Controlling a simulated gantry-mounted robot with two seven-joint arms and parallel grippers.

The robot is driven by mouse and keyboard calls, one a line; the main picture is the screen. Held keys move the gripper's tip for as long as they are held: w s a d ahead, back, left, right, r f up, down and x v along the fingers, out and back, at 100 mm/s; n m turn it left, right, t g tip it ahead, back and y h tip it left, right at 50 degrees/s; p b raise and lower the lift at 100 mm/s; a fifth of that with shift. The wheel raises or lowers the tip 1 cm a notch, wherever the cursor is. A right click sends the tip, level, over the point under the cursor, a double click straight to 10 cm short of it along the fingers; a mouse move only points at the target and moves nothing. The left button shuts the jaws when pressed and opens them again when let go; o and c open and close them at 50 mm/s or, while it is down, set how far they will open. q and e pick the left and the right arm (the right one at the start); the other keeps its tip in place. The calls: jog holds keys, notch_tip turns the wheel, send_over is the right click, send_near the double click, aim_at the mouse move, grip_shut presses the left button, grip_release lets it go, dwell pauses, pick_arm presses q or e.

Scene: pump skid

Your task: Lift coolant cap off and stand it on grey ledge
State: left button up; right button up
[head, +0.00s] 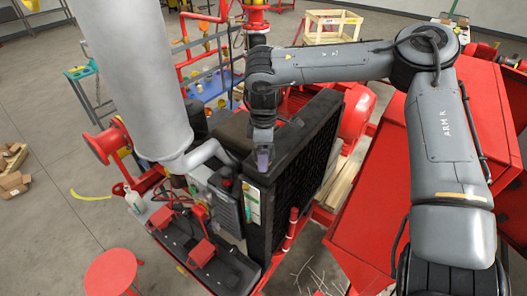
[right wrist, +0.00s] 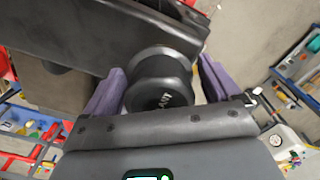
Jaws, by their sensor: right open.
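The coolant cap (right wrist: 158,88) is a round black cap with white marking on its top, seen in the right wrist view. It sits at the dark radiator's top tank (right wrist: 85,30). My right gripper (right wrist: 160,84) is open, with one purple finger on each side of the cap. Small gaps show between the fingers and the cap, so it does not appear gripped. In the head view my right gripper (head: 263,160) points down at the top of the black radiator (head: 305,140); the cap is hidden there. I cannot clearly pick out the grey ledge. My left gripper is not in view.
A large grey cylinder (head: 135,75) with a bent pipe rises left of the radiator. Red panels (head: 385,190) stand at the right. A black tray with red parts (head: 205,250) lies at the front. A red round stool (head: 112,271) and a white bottle (head: 134,199) are at the left.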

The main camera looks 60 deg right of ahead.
jog(key=c, duration=1)
jog(key=shift+r, duration=0.1)
jog(key=shift+r, duration=0.5)
notch_tip(320, 180, up, 8)
jog(key=shift+f+b, duration=0.15)
jog(key=shift+b, duration=0.95)
notch_tip(320, 180, up, 9)
jog(key=shift+r, duration=0.1)
